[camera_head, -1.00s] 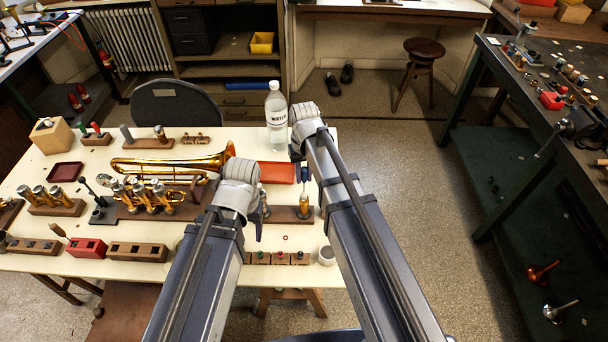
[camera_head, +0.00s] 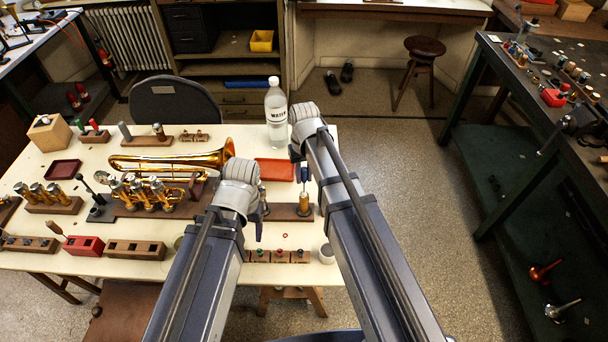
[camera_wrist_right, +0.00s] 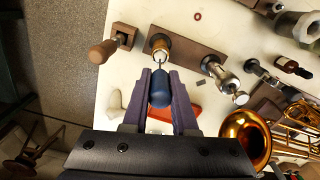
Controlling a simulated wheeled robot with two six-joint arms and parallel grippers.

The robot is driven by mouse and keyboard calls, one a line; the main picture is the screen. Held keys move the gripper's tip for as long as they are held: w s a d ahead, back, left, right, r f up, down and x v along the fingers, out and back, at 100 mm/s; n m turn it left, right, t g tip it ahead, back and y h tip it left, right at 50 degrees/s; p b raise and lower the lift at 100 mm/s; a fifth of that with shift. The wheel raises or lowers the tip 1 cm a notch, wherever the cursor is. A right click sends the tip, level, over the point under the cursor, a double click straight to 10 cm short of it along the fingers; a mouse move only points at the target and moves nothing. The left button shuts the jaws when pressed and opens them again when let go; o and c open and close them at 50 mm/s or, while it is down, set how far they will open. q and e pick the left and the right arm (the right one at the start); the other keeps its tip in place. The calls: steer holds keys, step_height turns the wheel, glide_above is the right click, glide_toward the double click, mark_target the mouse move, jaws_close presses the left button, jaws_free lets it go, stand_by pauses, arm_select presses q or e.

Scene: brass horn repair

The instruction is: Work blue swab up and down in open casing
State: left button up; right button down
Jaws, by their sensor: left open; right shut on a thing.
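The blue swab (camera_wrist_right: 160,88) has a thick blue handle and a thin shaft. My right gripper (camera_wrist_right: 158,100) is shut on the handle. The shaft runs down to the mouth of the upright brass open casing (camera_wrist_right: 160,46); how deep the tip sits is hidden. In the head view the swab (camera_head: 304,174) stands directly above the casing (camera_head: 304,203), on the right end of a brown wooden block (camera_head: 284,213). My left gripper (camera_head: 258,230) is open, left of and nearer than the casing, partly hidden by its own wrist.
A second upright metal casing (camera_wrist_right: 222,76) stands on the same block. A wooden-handled tool (camera_wrist_right: 103,52) lies beside it. The brass horn (camera_head: 170,160) lies to the left, a red tray (camera_head: 276,171) and water bottle (camera_head: 276,117) behind. The table's right edge is close to my right arm.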

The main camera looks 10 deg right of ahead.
steer(key=shift+f, duration=0.5)
steer(key=shift+r+p, duration=1.7)
steer(key=shift+r, duration=0.2)
steer(key=shift+f, duration=0.15)
step_height(320, 180, down, 4)
steer(key=b, duration=0.4)
steer(key=shift+r, duration=0.2)
steer(key=shift+r+p, duration=1.95)
steer(key=shift+f, duration=0.1)
